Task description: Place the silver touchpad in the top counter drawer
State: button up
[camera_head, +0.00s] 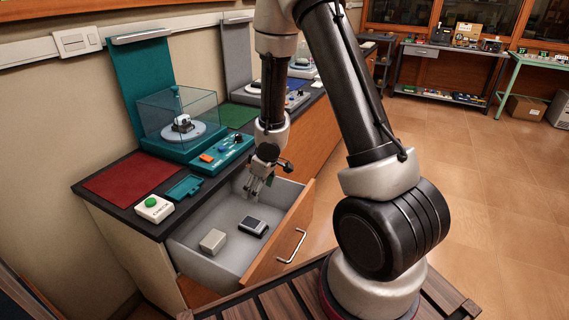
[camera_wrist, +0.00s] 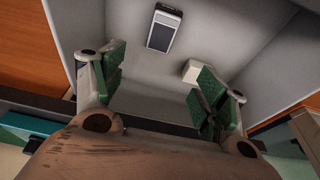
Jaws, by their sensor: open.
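The top counter drawer (camera_head: 197,257) is pulled open below the counter, and its grey interior fills much of the wrist view (camera_wrist: 140,75). Inside lie a small silver-grey block (camera_head: 213,241) and a darker device with a silver edge (camera_head: 253,227). The wrist view also shows the dark and silver device (camera_wrist: 165,28) and the pale block (camera_wrist: 192,71) apart on the drawer floor. I cannot tell for certain which one is the silver touchpad. My gripper (camera_head: 260,187) is over the drawer's back part, open and empty, its green-padded fingers (camera_wrist: 160,92) apart and touching neither object.
The counter holds a red mat (camera_head: 130,175), a white CHECK button box (camera_head: 154,208), a small teal tray (camera_head: 184,188) and a teal turntable exhibit (camera_head: 190,145) with a clear cover. The drawer front (camera_head: 285,240) juts out toward my base. Open tiled floor lies right.

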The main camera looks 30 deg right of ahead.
jog(key=s+d+r+m+t+h, duration=0.15)
jog(key=d+r, duration=0.25)
jog(key=r, duration=0.4)
jog(key=s+d+r+m+h, duration=0.1)
jog(key=s+d+r, duration=0.1)
jog(key=d+r, duration=0.35)
jog(key=s+d+r+m+t+h, duration=0.1)
jog(key=s+d+r+m, duration=0.1)
jog(key=r, duration=0.7)
jog(key=s+r+m, duration=0.1)
jog(key=s+r, duration=0.2)
jog(key=s, duration=0.3)
jog(key=s+a+r+y, duration=0.1)
jog(key=s+r, duration=0.2)
jog(key=s, duration=0.4)
jog(key=s+r+m, duration=0.1)
jog(key=s+r, duration=0.2)
jog(key=s, duration=0.4)
jog(key=shift+a+r+m+g+y, duration=0.15)
jog(key=shift+r+m+g+y, duration=0.05)
jog(key=shift+m+g+y, duration=0.15)
jog(key=shift+w, duration=0.1)
